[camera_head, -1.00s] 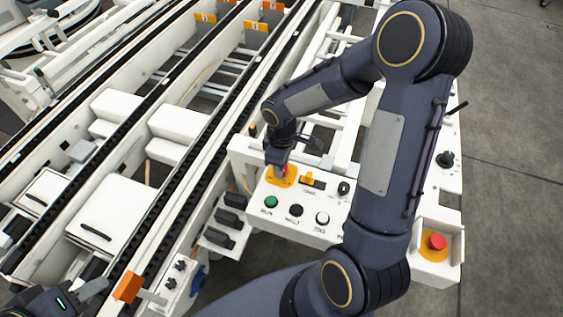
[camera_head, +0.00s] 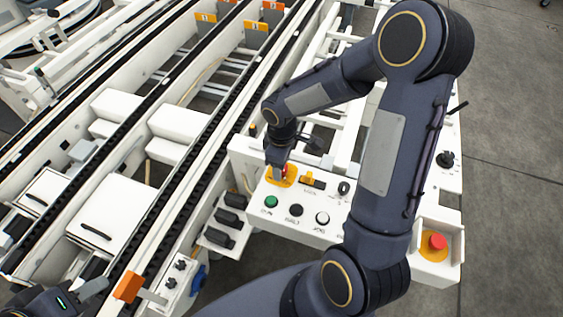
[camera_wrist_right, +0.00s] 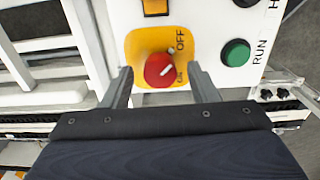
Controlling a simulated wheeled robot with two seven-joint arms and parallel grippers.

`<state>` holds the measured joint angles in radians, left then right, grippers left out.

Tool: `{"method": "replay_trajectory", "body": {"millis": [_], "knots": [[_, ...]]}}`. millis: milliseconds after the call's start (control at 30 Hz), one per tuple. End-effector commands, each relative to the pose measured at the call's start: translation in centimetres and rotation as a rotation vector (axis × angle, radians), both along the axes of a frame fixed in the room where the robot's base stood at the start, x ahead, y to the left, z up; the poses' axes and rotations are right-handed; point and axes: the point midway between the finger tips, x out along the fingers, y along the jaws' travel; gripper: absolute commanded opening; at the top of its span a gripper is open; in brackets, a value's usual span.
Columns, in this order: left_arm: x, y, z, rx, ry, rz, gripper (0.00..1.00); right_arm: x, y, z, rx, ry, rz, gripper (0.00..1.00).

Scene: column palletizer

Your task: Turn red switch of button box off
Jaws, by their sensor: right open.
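The white button box (camera_head: 320,236) stands right of the conveyor in the head view. Its red switch (camera_head: 286,170) is on a yellow plate and partly hidden by my right gripper (camera_head: 280,170). In the right wrist view the red switch (camera_wrist_right: 159,70) shows a short white slanted mark, with OFF and ON printed on the yellow plate (camera_wrist_right: 137,45). My right gripper (camera_wrist_right: 163,87) is open, its fingers on either side of the switch; contact cannot be told. My left gripper (camera_head: 92,288) is at the lower left of the head view, its opening unclear.
Beside the switch are a green button (camera_head: 271,201), a black button (camera_head: 296,210), a white button (camera_head: 322,218) and a black knob (camera_head: 344,188). A red emergency button (camera_head: 437,242) sits at the right. Conveyor rails (camera_head: 180,150) fill the left; grey floor (camera_head: 515,200) is clear.

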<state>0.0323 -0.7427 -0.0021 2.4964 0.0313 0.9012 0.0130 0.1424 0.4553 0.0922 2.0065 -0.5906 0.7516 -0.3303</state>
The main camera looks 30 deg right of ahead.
Motion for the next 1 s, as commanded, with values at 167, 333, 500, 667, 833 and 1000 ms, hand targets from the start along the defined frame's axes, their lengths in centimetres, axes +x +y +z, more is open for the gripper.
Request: {"method": "replay_trajectory", "body": {"millis": [167, 333, 500, 667, 833, 1000], "knots": [[0.0, 0.0, 0.3, 0.000, 0.000, 0.000, 0.36, 0.1, 0.0, 2.5, 0.000, -0.006, -0.001, 0.54], [0.0, 0.0, 0.5, 0.000, 0.000, 0.000, 0.36, 0.1, 0.0, 5.4, 0.000, -0.006, 0.001, 0.54], [0.0, 0.0, 0.6, 0.000, 0.000, 0.000, 0.36, 0.1, 0.0, 7.3, 0.000, -0.005, 0.000, 0.54], [0.0, 0.0, 0.6, 0.000, 0.000, 0.000, 0.36, 0.0, 0.0, 7.7, 0.001, -0.002, 0.001, 0.54], [0.0, 0.0, 0.6, 0.000, 0.000, 0.000, 0.36, 0.0, 0.0, 7.7, 0.001, -0.002, 0.001, 0.54], [0.0, 0.0, 0.6, 0.000, 0.000, 0.000, 0.36, 0.0, 0.0, 7.6, 0.000, -0.001, 0.001, 0.54]]}}
